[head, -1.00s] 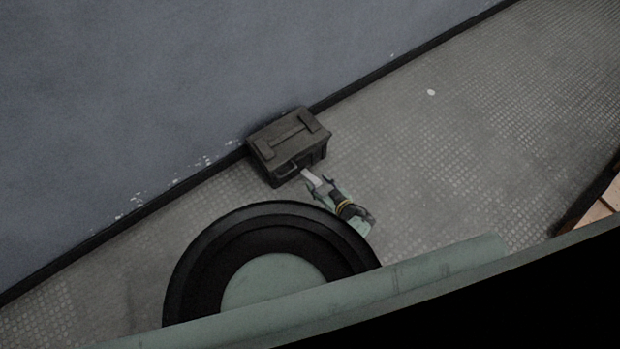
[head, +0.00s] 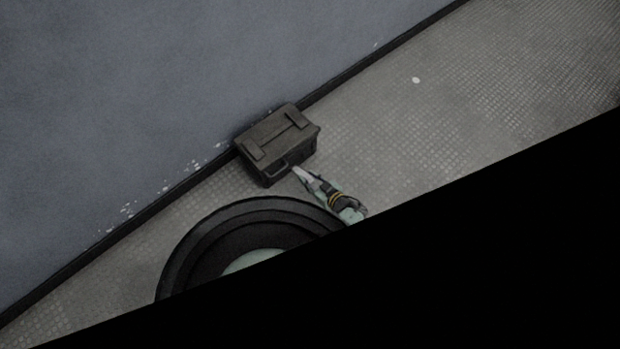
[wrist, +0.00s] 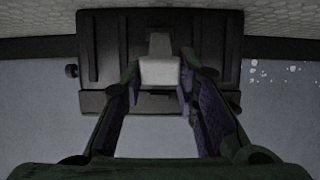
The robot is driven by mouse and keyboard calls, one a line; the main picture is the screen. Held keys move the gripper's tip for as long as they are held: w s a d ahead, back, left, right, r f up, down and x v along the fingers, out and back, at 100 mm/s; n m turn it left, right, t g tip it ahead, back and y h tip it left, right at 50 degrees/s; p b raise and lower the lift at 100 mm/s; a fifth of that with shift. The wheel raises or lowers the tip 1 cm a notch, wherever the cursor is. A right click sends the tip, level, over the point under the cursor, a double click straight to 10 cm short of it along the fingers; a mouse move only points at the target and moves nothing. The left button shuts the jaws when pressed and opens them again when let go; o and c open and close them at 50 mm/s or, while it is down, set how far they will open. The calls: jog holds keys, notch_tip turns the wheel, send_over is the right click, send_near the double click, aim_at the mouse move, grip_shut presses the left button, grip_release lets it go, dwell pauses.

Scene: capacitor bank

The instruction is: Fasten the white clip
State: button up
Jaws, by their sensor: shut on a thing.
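A pale white clip (head: 302,173) shows at the front of a dark green-grey box (head: 283,134), close to its lower right edge. In the wrist view the clip (wrist: 160,72) stands out in front of the box's dark ribbed face (wrist: 110,45). My gripper (head: 310,180) is shut on the clip; its fingers (wrist: 160,82) lie on either side of it in the wrist view. I cannot tell whether the clip touches the box or what state its catch is in.
The box stands on the textured floor (head: 430,130) against the grey-blue wall (head: 130,90). A large black round rim (head: 190,250) lies left of my arm. A small white spot (head: 416,80) is on the floor. Black covers the lower right of the head view.

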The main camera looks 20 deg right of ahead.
grip_shut()
